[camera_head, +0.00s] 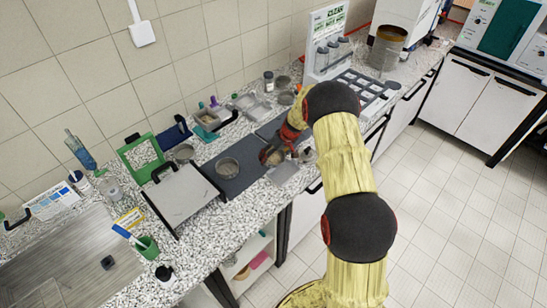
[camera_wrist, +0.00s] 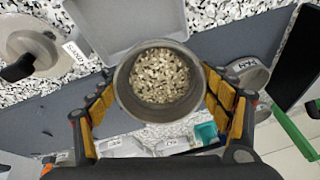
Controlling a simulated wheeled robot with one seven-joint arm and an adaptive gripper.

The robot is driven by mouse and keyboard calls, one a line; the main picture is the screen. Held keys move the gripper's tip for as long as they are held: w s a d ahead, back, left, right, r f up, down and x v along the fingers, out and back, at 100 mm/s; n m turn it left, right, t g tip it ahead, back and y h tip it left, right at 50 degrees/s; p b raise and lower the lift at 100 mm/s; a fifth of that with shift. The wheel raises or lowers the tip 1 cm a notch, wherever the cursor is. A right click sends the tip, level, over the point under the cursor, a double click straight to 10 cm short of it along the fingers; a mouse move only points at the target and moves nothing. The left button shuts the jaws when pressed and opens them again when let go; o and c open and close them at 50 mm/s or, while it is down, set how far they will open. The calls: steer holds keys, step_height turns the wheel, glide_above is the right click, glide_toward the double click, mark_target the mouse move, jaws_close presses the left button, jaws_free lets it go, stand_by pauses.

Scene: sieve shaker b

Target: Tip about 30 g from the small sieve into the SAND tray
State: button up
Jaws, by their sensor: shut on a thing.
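My gripper (camera_head: 288,142) is shut on a small round grey metal sieve (camera_wrist: 122,92). The sieve also shows in the head view (camera_head: 269,158), held at the dark mat. In the wrist view the fingers (camera_wrist: 160,98) press on both sides of its wall. Pale beige grains (camera_wrist: 160,75) lie inside, and the sieve looks roughly level. A grey rectangular tray (camera_wrist: 118,22) lies just beyond the sieve in the wrist view, partly covered by its rim. It seems to be the tray (camera_head: 286,173) near the counter's front edge.
A grey flat-topped device (camera_head: 183,197) and a green frame (camera_head: 140,155) stand further left.

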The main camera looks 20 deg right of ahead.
steer(key=shift+s+d+t+y+b, duration=0.2)
steer(key=shift+s+t+y+b, duration=0.35)
steer(key=shift+b, duration=3.25)
steer(key=shift+d+r+t+y+b, duration=0.2)
steer(key=shift+t+b, duration=0.6)
steer(key=shift+b, duration=2.05)
steer(key=shift+a+r+t+y+b, duration=0.15)
steer(key=shift+t+y+b, duration=0.4)
steer(key=shift+b, duration=2.25)
steer(key=shift+s+d+t+b, duration=0.15)
steer(key=shift+t+b, duration=0.45)
steer(key=shift+b, duration=0.75)
